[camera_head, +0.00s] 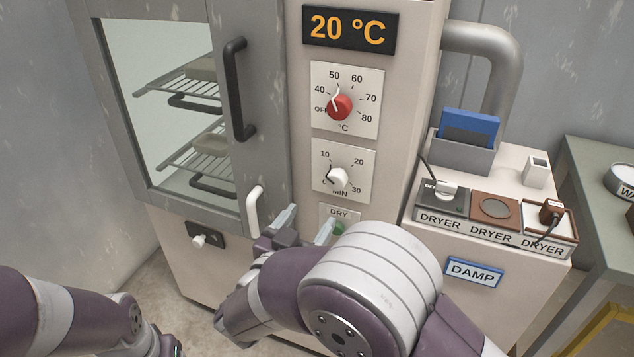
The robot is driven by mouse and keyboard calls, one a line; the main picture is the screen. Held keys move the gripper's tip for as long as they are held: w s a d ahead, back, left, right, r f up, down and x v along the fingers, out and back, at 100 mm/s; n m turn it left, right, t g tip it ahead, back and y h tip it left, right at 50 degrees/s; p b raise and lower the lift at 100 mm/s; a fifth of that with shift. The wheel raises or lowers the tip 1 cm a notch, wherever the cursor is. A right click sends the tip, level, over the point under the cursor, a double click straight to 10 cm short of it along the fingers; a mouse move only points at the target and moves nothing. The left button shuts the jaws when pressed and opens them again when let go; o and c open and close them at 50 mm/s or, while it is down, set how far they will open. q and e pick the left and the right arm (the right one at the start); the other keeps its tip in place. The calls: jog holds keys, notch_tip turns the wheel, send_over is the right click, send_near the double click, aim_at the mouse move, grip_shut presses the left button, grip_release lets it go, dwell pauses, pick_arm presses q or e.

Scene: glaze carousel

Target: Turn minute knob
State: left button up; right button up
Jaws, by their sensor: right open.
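The minute knob (337,177) is a small white knob on a pale dial plate (352,162) marked 10, 20, 30 and MIN, on the front of the drying cabinet. Its exact pointer direction is too small to tell. My right gripper (306,224) is open, with its two pale fingertips pointing up, below and left of the minute knob and apart from it. Its right fingertip is in front of the DRY plate (337,212) with a green button, partly hidden by my right arm. My left arm enters at the lower left; its fingers do not show.
Above are a red temperature knob (339,107) and a display (350,30) reading 20 °C. A white hooked handle (253,209) and black door handle (236,90) stick out to the left. A side counter with DRYER stations (494,208) and a blue DAMP sign (474,272) stands right.

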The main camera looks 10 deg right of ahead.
aim_at(334, 184)
jog(key=b+x, duration=0.1)
jog(key=x, duration=1.1)
jog(key=shift+w+d+r, duration=0.1)
jog(key=shift+w+d, duration=0.1)
jog(key=shift+d, duration=0.1)
jog(key=c, duration=1.1)
jog(key=shift+o, duration=0.3)
jog(key=o, duration=1)
jog(key=shift+o, duration=0.2)
jog(key=shift+a, duration=0.1)
jog(key=p+v, duration=0.1)
jog(key=v, duration=1.1)
jog(key=shift+s+a, duration=0.15)
jog(key=shift+s, duration=0.15)
